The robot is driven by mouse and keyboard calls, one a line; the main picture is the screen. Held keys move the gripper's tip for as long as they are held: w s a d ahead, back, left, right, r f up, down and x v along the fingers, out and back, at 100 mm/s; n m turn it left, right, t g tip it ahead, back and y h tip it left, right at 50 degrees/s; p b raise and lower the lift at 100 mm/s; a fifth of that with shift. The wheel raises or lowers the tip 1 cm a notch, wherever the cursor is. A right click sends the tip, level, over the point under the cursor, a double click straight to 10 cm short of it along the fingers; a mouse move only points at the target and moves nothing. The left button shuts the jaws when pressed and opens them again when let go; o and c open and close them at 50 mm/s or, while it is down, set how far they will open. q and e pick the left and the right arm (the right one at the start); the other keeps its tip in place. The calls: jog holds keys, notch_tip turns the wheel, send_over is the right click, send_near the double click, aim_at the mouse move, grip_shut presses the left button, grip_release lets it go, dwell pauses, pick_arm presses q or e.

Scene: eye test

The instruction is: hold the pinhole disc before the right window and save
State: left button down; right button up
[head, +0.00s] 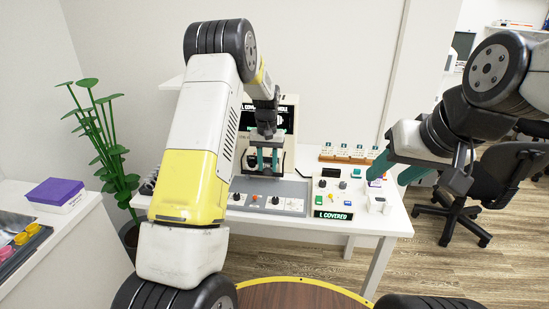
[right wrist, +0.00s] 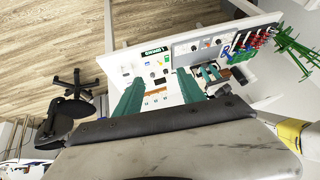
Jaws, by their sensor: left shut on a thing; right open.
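My left gripper (head: 264,160) is at the front of the eye-test device (head: 290,104), its teal fingers pointing down. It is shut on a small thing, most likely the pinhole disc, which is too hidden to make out. The device's windows are largely hidden behind this gripper. The control box (head: 316,183) has coloured buttons and a small display (head: 333,215) reading "L COVERED". My right gripper (head: 395,170) is open and empty, above the table's right end; its teal fingers also show in the right wrist view (right wrist: 160,92).
A grey panel (head: 234,188) with knobs lies before the device. A wooden rack of cards (head: 347,159) stands behind the control box. A white box (head: 379,204) is at the table's right edge. A plant (head: 105,135) stands left; an office chair (head: 500,175) is right.

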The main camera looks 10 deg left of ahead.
dwell(0.3)
grip_shut()
dwell(1.6)
